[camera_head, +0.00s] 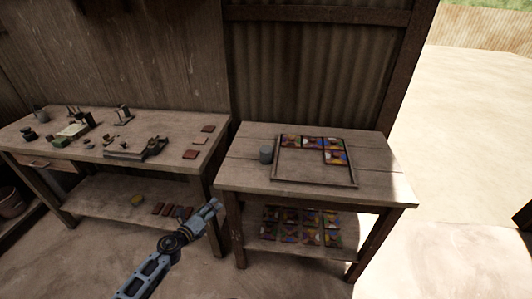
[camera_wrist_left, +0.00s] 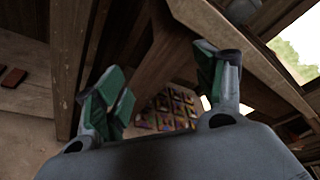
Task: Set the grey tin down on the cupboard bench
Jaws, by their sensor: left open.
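A grey tin (camera_head: 266,154) stands upright on the right wooden bench (camera_head: 236,172), just left of a shallow square frame. My left gripper (camera_head: 213,207) is in front of the gap between the two benches, apart from the tin. In the left wrist view the same gripper (camera_wrist_left: 163,80) has its green-padded fingers spread, with nothing between them. I cannot tell which bench is the cupboard bench; no cupboard doors are visible. My right gripper is not in view.
The frame (camera_head: 315,184) holds several coloured tiles; more tiles (camera_head: 300,226) lie on the shelf below. The left bench (camera_head: 75,157) carries several tools, a press-like block (camera_head: 136,148) and reddish tiles (camera_head: 195,154). Open floor (camera_head: 440,160) lies to the right.

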